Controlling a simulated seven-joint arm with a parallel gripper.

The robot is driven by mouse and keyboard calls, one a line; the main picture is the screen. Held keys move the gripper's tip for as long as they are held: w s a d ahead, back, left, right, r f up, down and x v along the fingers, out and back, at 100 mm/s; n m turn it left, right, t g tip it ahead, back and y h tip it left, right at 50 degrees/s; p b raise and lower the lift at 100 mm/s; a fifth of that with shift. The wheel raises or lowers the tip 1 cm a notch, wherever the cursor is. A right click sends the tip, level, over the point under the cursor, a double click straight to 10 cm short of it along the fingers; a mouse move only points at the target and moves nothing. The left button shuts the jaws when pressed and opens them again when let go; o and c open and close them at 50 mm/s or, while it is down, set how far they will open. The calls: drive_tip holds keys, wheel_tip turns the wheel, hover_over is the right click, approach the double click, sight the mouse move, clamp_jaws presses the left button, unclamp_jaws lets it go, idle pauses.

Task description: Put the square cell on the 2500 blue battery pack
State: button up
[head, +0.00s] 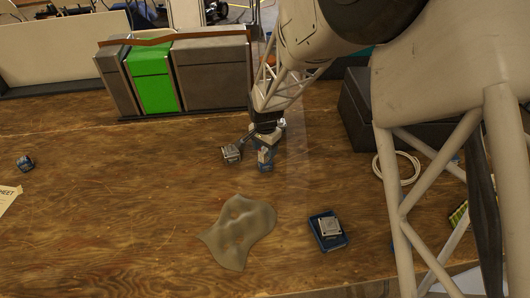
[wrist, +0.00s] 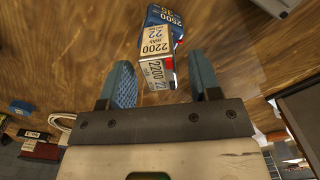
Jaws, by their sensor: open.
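In the wrist view, a blue battery pack (wrist: 164,16) marked 2500 lies just beyond my fingers. A boxy cell (wrist: 157,46) marked 2200 with tan and white faces overlaps it nearer the camera and looks like the square cell. I cannot tell whether it rests on the pack or beside it. My gripper (wrist: 164,84) is open, with one blue finger on each side and the cell ahead, between their lines. In the head view, my gripper (head: 264,141) is low over the table, close to a small blue and pale group (head: 265,157).
A silver block (head: 231,153) lies just left of my gripper. A blue tray-like thing (head: 328,232) with a square metal part lies at front right. A crumpled cloth (head: 240,232) lies at front centre. Grey and green boxes (head: 152,78) stand behind. The left table is mostly clear.

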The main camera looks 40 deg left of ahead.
sight(266, 149)
wheel_tip(266, 149, up, 9)
drive_tip(key=shift+r, duration=0.15)
idle(0.4)
idle(0.8)
drive_tip(key=w+d+r, duration=0.1)
drive_tip(key=d+r, duration=0.5)
drive_tip(key=d, duration=0.6)
drive_tip(key=w+d+r+t, duration=0.1)
drive_tip(key=d+r, duration=0.4)
drive_tip(key=d, duration=0.7)
drive_tip(key=w+d+r, duration=0.1)
drive_tip(key=d+r, duration=0.5)
drive_tip(key=d, duration=0.6)
drive_tip(key=s+d+r, duration=0.1)
drive_tip(key=s+d, duration=0.9)
drive_tip(key=d, duration=0.3)
drive_tip(key=s+d+r+t, duration=0.1)
drive_tip(key=s+d, duration=0.9)
drive_tip(key=d, duration=0.3)
drive_tip(key=shift+r+t, duration=0.3)
drive_tip(key=shift+r, duration=0.1)
